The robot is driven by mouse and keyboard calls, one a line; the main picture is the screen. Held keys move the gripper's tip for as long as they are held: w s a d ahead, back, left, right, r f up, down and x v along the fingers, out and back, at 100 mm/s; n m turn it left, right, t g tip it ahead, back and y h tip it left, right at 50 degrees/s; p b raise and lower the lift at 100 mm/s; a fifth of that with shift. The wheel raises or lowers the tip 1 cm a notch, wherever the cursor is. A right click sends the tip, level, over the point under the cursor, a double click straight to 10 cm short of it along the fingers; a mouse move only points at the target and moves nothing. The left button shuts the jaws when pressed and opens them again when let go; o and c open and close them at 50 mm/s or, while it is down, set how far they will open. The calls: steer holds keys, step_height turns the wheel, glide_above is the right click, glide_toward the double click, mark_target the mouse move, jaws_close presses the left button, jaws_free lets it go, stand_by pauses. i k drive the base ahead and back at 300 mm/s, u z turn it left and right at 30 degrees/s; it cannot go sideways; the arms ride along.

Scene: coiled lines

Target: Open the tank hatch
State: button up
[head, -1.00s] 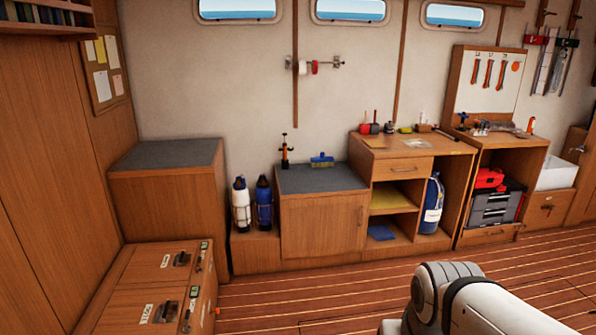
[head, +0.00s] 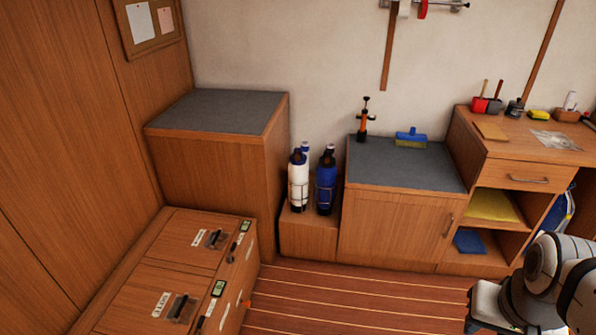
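A low wooden locker (head: 245,275) stands at the lower left against the panelled wall. Its top has two wooden hatches, a far one (head: 182,236) and a near one (head: 135,290). Both lie closed and flush. Each has a white label and a dark recessed handle; the far handle (head: 216,239) and the near handle (head: 181,308) are clear to see. The label text is too small to read surely, so I cannot tell which is the tank hatch. My gripper is not in view; only white and dark links of my arm show at the lower right.
A tall grey-topped cabinet (head: 215,170) stands behind the locker. White and blue bottles (head: 326,185) stand beside it, then a low grey-topped cabinet (head: 395,220) and a workbench (head: 520,148). The striped floor (head: 350,300) right of the locker is clear.

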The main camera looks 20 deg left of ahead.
mark_target(195, 240)
steer(key=u, duration=0.3)
steer(key=i, duration=1.5)
steer(key=u, duration=1.7)
steer(key=i, duration=1.3)
steer(key=u, duration=0.75)
